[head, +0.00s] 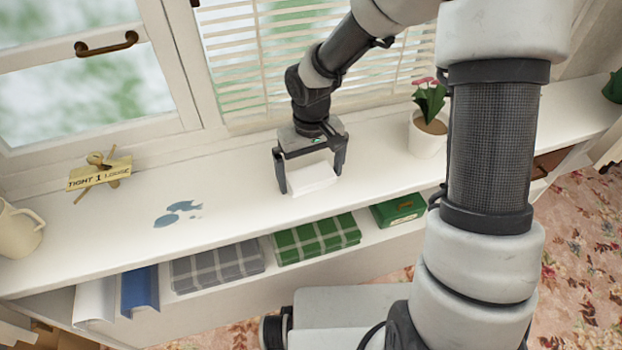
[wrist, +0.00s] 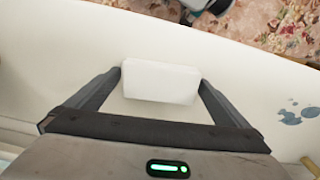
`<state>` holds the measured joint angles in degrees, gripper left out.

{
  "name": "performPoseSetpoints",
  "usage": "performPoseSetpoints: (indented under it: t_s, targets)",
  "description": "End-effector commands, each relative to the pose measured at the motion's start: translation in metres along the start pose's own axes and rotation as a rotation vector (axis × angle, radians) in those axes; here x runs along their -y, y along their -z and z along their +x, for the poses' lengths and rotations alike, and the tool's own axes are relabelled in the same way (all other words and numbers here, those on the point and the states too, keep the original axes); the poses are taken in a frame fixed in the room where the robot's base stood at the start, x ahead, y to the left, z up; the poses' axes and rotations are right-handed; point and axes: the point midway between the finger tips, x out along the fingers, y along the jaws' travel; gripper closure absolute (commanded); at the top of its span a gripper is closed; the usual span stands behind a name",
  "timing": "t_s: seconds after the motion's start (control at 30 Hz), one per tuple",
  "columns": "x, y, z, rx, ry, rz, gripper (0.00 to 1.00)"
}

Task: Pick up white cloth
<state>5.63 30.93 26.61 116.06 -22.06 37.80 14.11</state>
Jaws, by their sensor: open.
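The white cloth (head: 312,178) is a small folded block lying on the white window shelf (head: 240,190). It also shows in the wrist view (wrist: 160,82), between the two fingers. My gripper (head: 311,182) is above the shelf with its fingers pointing down, one on each side of the cloth. In the wrist view my gripper (wrist: 160,88) is open, with the left fingertip very close to the cloth's edge and the right one close to its other edge. I cannot tell whether either finger touches it.
A potted flower (head: 427,133) stands right of the cloth. A blue puddle (head: 178,213), a sign (head: 99,173) and a cream mug (head: 18,230) are to the left. Folded grey (head: 217,265) and green (head: 317,239) checked cloths and a green box (head: 398,210) lie on the lower shelf.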

Motion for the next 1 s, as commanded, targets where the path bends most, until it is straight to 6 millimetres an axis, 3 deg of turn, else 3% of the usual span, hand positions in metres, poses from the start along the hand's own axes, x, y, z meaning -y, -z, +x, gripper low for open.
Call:
performPoseSetpoints:
  t_s: [0.07,0.23,0.57,1.0]
  targets:
    - [0.0,0.0,-0.001,0.0,0.0,0.0,0.03]
    - [0.0,0.0,-0.001,0.0,0.0,0.0,0.32]
    - [-0.001,0.001,-0.009,-0.001,-0.001,0.0,0.32]
    - [0.0,0.001,-0.089,-0.002,-0.001,0.001,0.32]
